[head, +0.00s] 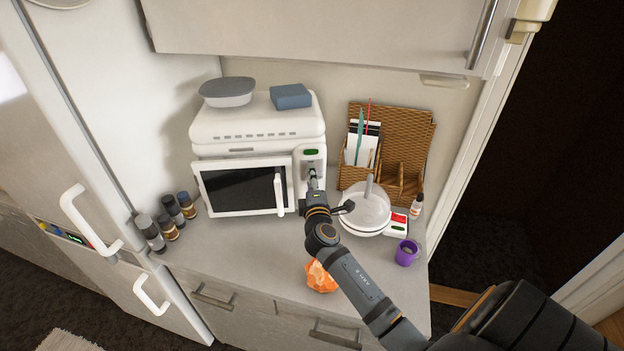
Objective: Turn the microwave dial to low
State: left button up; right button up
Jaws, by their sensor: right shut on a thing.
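The white microwave (257,135) stands on the counter against the back wall, with its dark-windowed door (238,187) at the left and a control panel (311,156) at the right. A small green display shows at the top of the panel. My right gripper (313,176) is at the panel, below the display, and is shut on the dial. The gripper hides the dial, so its setting cannot be read. The door looks slightly ajar or stands proud of the body; I cannot tell which. My left gripper is not in view.
A wicker organiser (411,130), a white lidded pot (366,211) and a purple cup (406,253) stand right of the microwave. Several spice jars (169,226) stand left. A bowl (227,92) and blue box (290,96) sit on top. An orange object (320,277) lies near the counter's front edge.

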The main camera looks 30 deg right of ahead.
jog(key=shift+f, duration=0.1)
dwell(0.4)
jog(key=o, duration=1.2)
jog(key=shift+c, duration=0.2)
jog(key=shift+a, duration=0.1)
jog(key=v, duration=1.1)
jog(key=shift+s, duration=0.35)
jog(key=shift+a, duration=0.15)
